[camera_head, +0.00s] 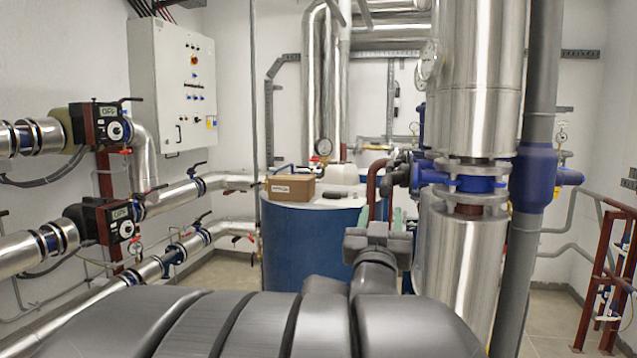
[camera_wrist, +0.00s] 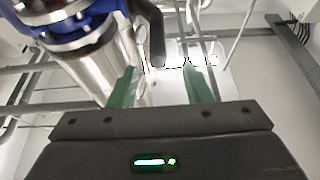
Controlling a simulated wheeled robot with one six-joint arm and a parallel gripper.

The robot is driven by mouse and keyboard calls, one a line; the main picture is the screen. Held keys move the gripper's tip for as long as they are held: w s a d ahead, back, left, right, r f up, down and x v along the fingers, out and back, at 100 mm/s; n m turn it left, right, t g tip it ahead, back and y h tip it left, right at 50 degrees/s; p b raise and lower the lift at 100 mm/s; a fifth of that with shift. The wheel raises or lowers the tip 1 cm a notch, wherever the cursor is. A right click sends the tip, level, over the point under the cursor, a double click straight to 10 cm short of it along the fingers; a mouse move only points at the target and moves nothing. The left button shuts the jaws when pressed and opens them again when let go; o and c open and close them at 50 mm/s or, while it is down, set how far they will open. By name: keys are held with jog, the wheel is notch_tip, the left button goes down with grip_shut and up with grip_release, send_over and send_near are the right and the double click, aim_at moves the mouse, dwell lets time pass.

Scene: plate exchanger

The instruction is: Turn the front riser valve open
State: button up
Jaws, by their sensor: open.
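The front riser valve (camera_head: 470,184) is a blue body between grey flanges on the large silver riser, right of centre. A dark grey handle (camera_head: 398,178) sticks out from its left side. In the wrist view, the blue valve (camera_wrist: 90,38) is at upper left, and the dark handle (camera_wrist: 154,35) hangs down at top centre. My gripper (camera_head: 398,218) is just below the handle in the head view, partly hidden by my wrist. In the wrist view, my gripper (camera_wrist: 163,86) has two green fingers spread apart, with nothing between the tips. The handle's end appears beyond them; the exact gap is unclear.
A blue tank (camera_head: 300,235) with a cardboard box (camera_head: 291,187) stands behind my arm. A grey vertical pipe (camera_head: 537,120) runs close to the riser's right. Valved pipes and a white control cabinet (camera_head: 172,85) are at left. A dark red frame (camera_head: 590,285) is at right.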

aim_at(387, 177)
jog(key=p+x, duration=0.3)
jog(key=x, duration=0.7)
jog(key=shift+w+d+r, duration=0.15)
jog(key=shift+w+d, duration=0.05)
grip_shut()
